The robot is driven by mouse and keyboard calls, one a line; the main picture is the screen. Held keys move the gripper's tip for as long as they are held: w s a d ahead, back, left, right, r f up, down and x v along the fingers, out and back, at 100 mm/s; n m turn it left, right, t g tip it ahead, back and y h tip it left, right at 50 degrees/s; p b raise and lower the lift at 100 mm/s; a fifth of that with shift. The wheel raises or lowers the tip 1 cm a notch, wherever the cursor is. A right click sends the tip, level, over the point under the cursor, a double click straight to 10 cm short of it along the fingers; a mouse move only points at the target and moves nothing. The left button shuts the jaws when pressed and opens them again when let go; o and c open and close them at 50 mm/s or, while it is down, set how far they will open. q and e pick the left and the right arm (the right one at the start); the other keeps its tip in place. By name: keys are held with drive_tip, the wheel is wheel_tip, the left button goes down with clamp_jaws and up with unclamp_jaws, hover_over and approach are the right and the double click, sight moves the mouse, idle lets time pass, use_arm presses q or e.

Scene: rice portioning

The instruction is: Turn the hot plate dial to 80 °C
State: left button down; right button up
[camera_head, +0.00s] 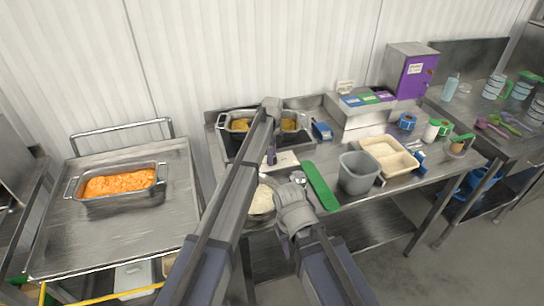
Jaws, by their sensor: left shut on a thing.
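The hot plate (283,161) stands at the left of the steel work table, partly hidden behind my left arm; its pale front shows. Two dark pans hold yellowish food there, a left pan (228,139) and a right pan (302,135). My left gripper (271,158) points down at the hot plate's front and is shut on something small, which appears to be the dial. The dial and its setting are hidden. My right gripper (298,180) is near the table's front edge, right of a bowl of white rice (263,200); its jaws are too small to read.
A purple-fronted box (413,76) is at the back. A steel cart (100,235) at left carries a pan of orange food (119,184).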

use_arm(q)
drive_tip(key=shift+m, duration=1.2)
drive_tip(key=shift+c, duration=1.5)
unclamp_jaws()
drive_tip(key=shift+r, duration=0.15)
wheel_tip(320, 180, up, 8)
drive_tip(key=p, duration=0.8)
drive_tip(key=shift+f, duration=0.2)
drive_tip(key=shift+f, duration=0.1)
